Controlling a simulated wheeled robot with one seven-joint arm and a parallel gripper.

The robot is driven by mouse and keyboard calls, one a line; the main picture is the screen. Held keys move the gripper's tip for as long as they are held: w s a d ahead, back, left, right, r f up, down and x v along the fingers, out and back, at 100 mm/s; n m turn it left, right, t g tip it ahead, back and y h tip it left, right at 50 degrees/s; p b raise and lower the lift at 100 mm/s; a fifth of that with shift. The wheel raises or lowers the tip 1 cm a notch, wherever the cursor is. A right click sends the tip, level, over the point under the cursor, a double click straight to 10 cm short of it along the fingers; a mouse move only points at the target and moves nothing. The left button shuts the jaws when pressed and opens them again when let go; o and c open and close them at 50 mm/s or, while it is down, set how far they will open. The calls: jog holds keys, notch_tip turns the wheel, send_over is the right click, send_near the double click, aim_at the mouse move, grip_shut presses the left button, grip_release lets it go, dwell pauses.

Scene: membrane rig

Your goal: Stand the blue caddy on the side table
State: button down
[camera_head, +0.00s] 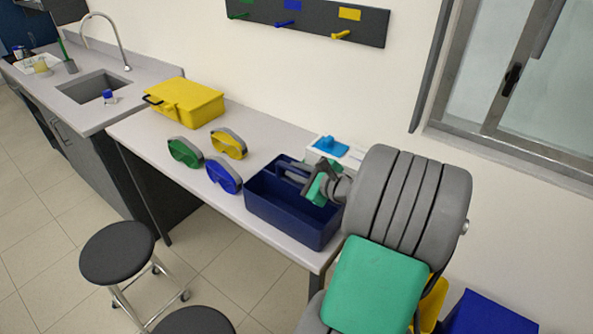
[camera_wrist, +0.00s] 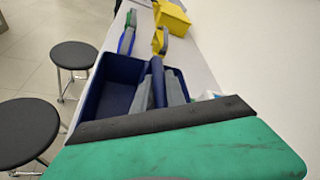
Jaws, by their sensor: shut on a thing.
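The blue caddy (camera_head: 283,218) is an open, dark blue box with a central handle, upright at the near right end of the pale table (camera_head: 228,205). It also shows in the wrist view (camera_wrist: 103,88). My gripper (camera_head: 300,176) reaches in from the right and is shut on the caddy's handle. In the wrist view its grey fingers (camera_wrist: 158,88) lie on both sides of the handle. The caddy's underside is hidden, so I cannot tell whether it touches the tabletop.
A white-and-blue box (camera_head: 335,151) is behind the caddy. Dark stools (camera_head: 117,252) stand in front. A sink counter (camera_head: 60,75) is beyond.

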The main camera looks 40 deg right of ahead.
jog(key=c, duration=1.4)
grip_release()
jog(key=shift+f, duration=0.1)
jog(key=shift+o, duration=0.2)
jog(key=shift+s, duration=0.1)
jog(key=v, duration=1.2)
jog(key=shift+b, duration=0.45)
